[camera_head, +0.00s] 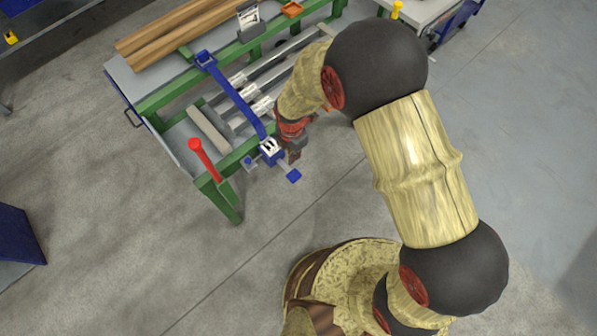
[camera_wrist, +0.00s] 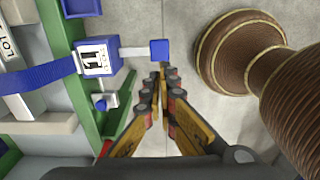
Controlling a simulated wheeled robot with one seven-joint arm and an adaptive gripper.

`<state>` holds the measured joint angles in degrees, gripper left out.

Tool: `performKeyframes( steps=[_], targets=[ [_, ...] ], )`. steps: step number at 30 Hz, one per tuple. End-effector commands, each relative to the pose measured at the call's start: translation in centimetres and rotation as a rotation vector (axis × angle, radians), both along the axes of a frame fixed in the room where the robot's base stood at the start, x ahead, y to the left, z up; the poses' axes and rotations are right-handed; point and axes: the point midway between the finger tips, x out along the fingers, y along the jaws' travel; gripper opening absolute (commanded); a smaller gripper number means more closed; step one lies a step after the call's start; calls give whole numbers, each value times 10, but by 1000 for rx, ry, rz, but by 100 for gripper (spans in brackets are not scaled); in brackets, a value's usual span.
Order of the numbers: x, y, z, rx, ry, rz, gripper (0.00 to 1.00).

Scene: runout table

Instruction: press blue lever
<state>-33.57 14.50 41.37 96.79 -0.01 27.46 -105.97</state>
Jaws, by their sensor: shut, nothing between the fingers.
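The blue lever (camera_head: 293,176) is a short grey arm with a blue square end. It sticks out from the blue-and-white strap housing (camera_head: 270,151) at the front edge of the green-framed table. In the wrist view its blue end (camera_wrist: 159,49) lies just beyond my fingertips, and the grey arm runs left to the housing (camera_wrist: 97,57). My gripper (camera_wrist: 162,78) is shut and empty, its tips close to the blue end; whether they touch I cannot tell. In the head view my gripper (camera_head: 294,156) is beside the housing, partly hidden by the arm.
The table's green frame (camera_head: 240,152) carries a red-handled lever (camera_head: 203,158) to the left. A blue strap (camera_head: 238,100) crosses the table over metal bars. A small blue knob (camera_wrist: 100,101) sits below the housing in the wrist view. Open floor (camera_head: 270,220) lies in front.

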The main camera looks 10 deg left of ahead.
Motion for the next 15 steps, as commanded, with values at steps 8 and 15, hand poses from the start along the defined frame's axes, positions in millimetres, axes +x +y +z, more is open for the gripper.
performKeyframes(
  steps=[8,15],
  targets=[
    [0,0,-1,1,-1,-1,0],
    [0,-1,-30,-1,1,-1,0]
  ],
)
